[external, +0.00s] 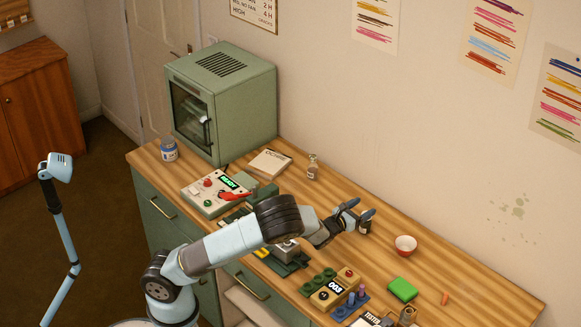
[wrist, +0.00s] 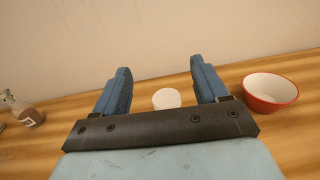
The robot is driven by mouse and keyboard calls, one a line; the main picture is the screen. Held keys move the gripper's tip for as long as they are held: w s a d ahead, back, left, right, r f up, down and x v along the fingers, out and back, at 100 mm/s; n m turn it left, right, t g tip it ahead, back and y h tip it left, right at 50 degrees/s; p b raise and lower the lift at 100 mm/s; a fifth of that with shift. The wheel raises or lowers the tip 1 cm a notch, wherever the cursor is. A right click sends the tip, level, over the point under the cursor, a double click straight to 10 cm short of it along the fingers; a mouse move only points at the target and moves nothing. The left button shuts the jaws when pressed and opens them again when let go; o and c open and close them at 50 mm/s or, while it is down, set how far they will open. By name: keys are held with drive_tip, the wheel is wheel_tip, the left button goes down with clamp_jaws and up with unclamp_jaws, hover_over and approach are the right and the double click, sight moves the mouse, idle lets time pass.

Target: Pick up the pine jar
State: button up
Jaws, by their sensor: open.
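A small dark jar (external: 365,227), probably the pine jar, stands on the wooden table just beyond my gripper (external: 358,210) in the external view. The fingers partly cover it, and its label cannot be read. In the wrist view a round white lid (wrist: 166,98) shows in the gap between the two blue fingers of my gripper (wrist: 160,70). The jar's body below the lid is hidden by my gripper's dark palm. My gripper is open, with nothing held; I cannot tell whether the fingers are beside the jar or short of it.
A glass bottle (external: 312,168) stands farther back. The wall rises behind.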

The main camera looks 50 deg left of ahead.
sight(366, 223)
wheel_tip(366, 223, down, 5)
drive_tip(key=shift+f, duration=0.2)
drive_tip(key=shift+w+d, duration=0.1)
drive_tip(key=shift+w, duration=2.4)
drive_tip(key=c, duration=1.2)
